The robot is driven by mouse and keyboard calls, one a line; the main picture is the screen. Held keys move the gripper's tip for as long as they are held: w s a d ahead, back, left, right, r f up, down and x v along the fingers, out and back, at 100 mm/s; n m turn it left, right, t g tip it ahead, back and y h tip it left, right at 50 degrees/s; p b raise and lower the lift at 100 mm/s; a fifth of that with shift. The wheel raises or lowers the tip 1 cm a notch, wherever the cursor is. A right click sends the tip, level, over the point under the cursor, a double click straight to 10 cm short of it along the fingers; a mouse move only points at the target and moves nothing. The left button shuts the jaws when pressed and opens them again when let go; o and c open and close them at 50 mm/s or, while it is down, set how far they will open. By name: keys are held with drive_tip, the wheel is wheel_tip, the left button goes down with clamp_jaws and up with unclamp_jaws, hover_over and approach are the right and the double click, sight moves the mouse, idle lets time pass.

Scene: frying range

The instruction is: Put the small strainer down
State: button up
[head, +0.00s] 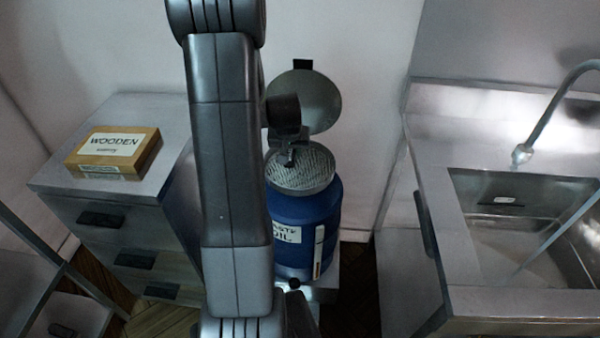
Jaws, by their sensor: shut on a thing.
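The small strainer (306,178), a round grey mesh disc with a metal rim, shows at the top of the blue waste oil drum (305,222). I cannot tell whether it rests on the drum's mouth or hangs just above it. My gripper (289,160) is at the strainer's back left edge, shut on it. My arm hides part of the strainer's left side and the drum's left side. The jaws are small and dark here, and the strainer's handle cannot be made out.
A round grey lid (306,102) stands open behind the drum. A drawer cabinet (120,215) with a wooden box (113,152) on top is at the left. A steel sink (530,240) with a faucet (548,115) is at the right. A floor gap separates drum and sink.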

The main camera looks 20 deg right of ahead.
sight(295, 155)
drive_tip(key=shift+s+d+r, duration=0.2)
drive_tip(key=shift+d+r, duration=0.1)
drive_tip(key=shift+d, duration=0.3)
drive_tip(key=shift+m, duration=0.3)
drive_tip(key=f, duration=0.9)
drive_tip(key=shift+s+d+f, duration=0.1)
drive_tip(key=shift+d+f, duration=0.1)
drive_tip(key=shift+f, duration=0.1)
drive_tip(key=shift+b, duration=0.3)
drive_tip(key=shift+f, duration=0.15)
drive_tip(key=o, duration=1)
drive_tip(key=shift+o, duration=0.2)
drive_tip(key=shift+r, duration=0.35)
drive_tip(key=v, duration=1.1)
drive_tip(key=shift+s+r, duration=0.15)
drive_tip(key=shift+r, duration=0.15)
